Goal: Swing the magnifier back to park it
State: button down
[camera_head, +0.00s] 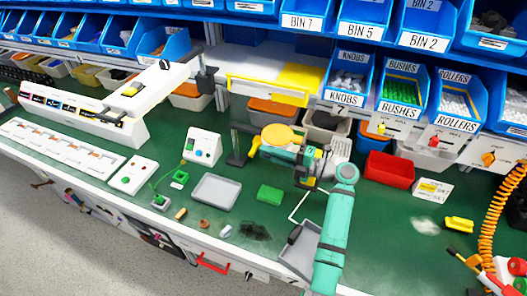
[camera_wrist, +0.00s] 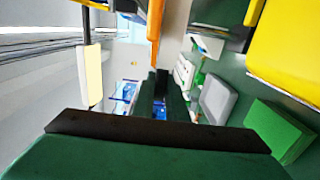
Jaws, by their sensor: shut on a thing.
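The magnifier appears as a round yellow head (camera_head: 278,134) on a dark arm from a short black post (camera_head: 237,148) in the head view. It is level above the green bench, and my arm partly covers it. My gripper (camera_head: 257,149) is beside and just below the yellow head, reaching left from my teal arm. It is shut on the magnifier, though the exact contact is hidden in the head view. In the wrist view, the dark fingers of my gripper (camera_wrist: 160,90) point away from the camera, and what lies between them is unclear.
A grey tray (camera_head: 216,190) and a green block (camera_head: 270,194) lie on the bench in front. A white switch box (camera_head: 202,146) stands left of the post. A yellow-edged shelf (camera_head: 268,91) and a red bin (camera_head: 389,170) are behind and to the right.

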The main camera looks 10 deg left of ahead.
jog(key=shift+w+r+n+g, duration=0.1)
jog(key=shift+w+n+g, duration=0.2)
jog(key=shift+g, duration=0.2)
jog(key=shift+w+d, duration=0.1)
jog(key=c, duration=1.8)
grip_release()
jog(key=shift+o, duration=0.2)
jog(key=shift+d, duration=0.1)
jog(key=s+d, duration=0.2)
jog(key=d, duration=0.8)
jog(key=shift+d, duration=0.25)
jog(key=shift+s+d, duration=0.1)
